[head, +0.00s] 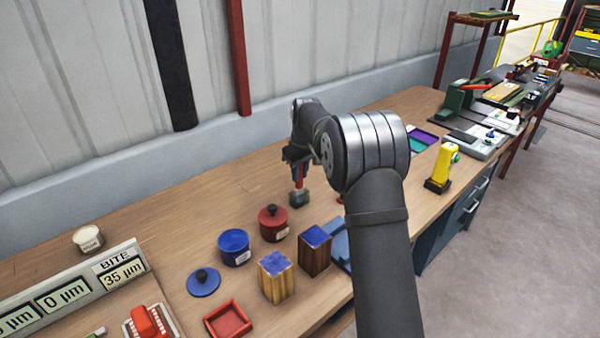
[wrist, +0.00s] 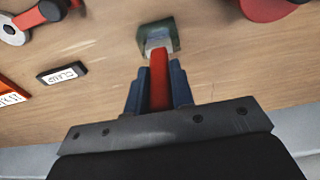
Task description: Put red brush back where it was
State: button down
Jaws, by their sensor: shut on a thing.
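The red brush (head: 299,180) is upright, with its red handle between the fingers of my gripper (head: 297,166). In the wrist view the handle of the brush (wrist: 158,80) runs between the blue-grey fingers of my gripper (wrist: 160,88), which are shut on it. The brush's pale lower end meets a small dark green block (wrist: 171,28), also in the head view as a grey-green block (head: 299,199) low at the bench top. I cannot tell whether the brush is seated in this block or just above it.
On the wooden bench, a red lidded pot (head: 273,223), a blue pot (head: 234,248) and two blue-topped blocks (head: 278,280) stand left of and in front of the gripper. A black "CLAMP" label (wrist: 62,73) lies nearby. Bench behind the gripper is clear up to the wall.

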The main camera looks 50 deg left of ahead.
jog(key=shift+f, duration=0.15)
jog(key=c, duration=1.3)
grip_release()
jog(key=shift+o, duration=0.2)
notch_tip(320, 180, up, 12)
jog(key=d, duration=0.1)
jog(key=shift+d, duration=0.25)
